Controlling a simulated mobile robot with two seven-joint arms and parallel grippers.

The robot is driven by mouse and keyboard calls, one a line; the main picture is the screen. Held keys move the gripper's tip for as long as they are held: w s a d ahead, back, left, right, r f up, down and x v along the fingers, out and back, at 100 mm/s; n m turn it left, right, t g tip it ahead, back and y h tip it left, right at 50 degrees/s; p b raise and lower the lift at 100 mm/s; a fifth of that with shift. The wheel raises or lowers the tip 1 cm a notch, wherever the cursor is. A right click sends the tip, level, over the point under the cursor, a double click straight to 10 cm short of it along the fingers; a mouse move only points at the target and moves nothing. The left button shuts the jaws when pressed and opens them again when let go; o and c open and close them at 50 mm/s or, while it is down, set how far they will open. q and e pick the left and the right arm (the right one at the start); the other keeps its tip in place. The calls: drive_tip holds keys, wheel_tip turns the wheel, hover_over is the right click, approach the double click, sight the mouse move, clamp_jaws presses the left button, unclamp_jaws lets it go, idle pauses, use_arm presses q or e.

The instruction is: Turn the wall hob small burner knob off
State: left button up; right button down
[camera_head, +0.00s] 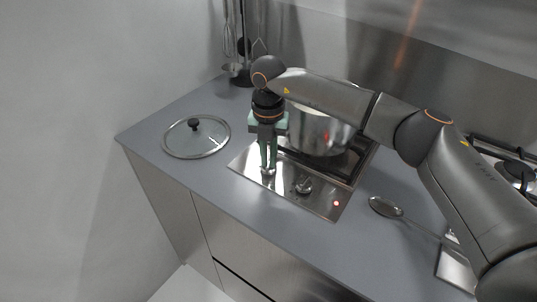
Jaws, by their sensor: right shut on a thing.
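My right gripper (268,170) points down over the left front of the hob. Its fingers are shut on a small knob (268,172), mostly hidden between the fingertips. I cannot tell which way this knob is turned. My left gripper is not in view.
A steel pot (322,135) stands on the hob behind the gripper. A glass lid (196,138) lies on the counter at left. A ladle (386,207) lies at right. Utensils (243,45) hang at the back. The front counter strip is clear.

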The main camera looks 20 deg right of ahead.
drive_tip(key=m, duration=0.4)
drive_tip(key=shift+m+p, duration=0.3)
drive_tip(key=shift+p, duration=0.05)
idle(0.4)
drive_tip(key=c, duration=0.9)
unclamp_jaws()
wheel_tip(320, 180, up, 13)
drive_tip(key=shift+f+b, duration=0.2)
drive_tip(key=shift+b, duration=0.25)
drive_tip(key=shift+s+f, duration=0.1)
